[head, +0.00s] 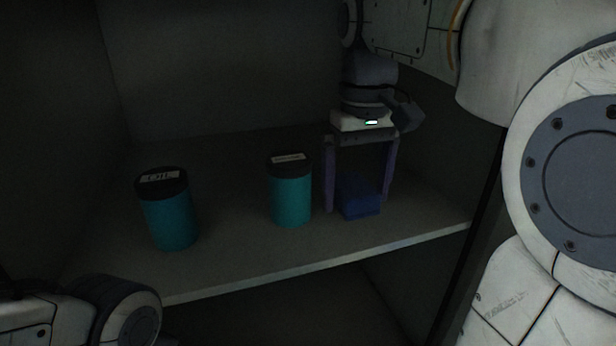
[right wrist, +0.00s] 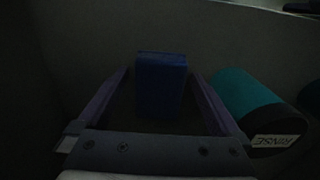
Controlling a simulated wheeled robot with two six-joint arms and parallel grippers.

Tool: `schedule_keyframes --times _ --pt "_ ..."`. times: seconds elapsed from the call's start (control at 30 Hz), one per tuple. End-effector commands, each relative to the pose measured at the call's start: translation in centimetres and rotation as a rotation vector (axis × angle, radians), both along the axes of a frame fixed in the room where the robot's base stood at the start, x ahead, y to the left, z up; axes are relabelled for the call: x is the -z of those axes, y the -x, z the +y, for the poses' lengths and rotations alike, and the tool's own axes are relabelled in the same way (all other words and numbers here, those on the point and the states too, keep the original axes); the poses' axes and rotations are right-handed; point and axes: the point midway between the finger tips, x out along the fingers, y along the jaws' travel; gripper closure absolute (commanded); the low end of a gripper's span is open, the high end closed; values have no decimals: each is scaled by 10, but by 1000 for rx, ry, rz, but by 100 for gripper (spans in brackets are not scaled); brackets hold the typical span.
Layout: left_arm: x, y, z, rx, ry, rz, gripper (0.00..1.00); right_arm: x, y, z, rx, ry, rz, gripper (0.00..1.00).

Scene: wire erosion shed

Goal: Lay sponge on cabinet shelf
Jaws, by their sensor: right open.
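A blue block-shaped sponge (head: 359,199) lies on the cabinet shelf (head: 240,250), near its front edge at the right. My right gripper (head: 357,207) is over it with its fingers pointing down, one on each side of the sponge. The fingers are open, and a gap shows between the left finger and the sponge. In the right wrist view the sponge (right wrist: 160,84) sits between the two spread fingers (right wrist: 158,82), not gripped. My left gripper is not in view; only part of my left arm shows at the lower left.
A teal canister with a dark lid (head: 291,192) stands close to the left of my right gripper; its label reads RINSE in the right wrist view (right wrist: 248,100). Another teal canister labelled OIL (head: 170,212) stands farther left. Shelf between the canisters is clear.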

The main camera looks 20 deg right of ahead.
Motion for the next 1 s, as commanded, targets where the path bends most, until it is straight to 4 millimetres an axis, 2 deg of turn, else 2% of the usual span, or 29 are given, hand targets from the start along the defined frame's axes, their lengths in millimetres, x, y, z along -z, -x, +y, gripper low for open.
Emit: schedule_keyframes --times 0.1,0.27,0.63,0.77,1.0 --pt "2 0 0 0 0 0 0 -2 0 0 0 0 0 0" --pt "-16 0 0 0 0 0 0 -21 0 0 0 0 0 0" --pt "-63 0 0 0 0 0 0 -74 0 0 -1 1 0 0" --pt "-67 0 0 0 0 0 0 -79 0 0 -2 1 0 0" --pt "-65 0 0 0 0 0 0 -78 0 0 -2 1 0 0"
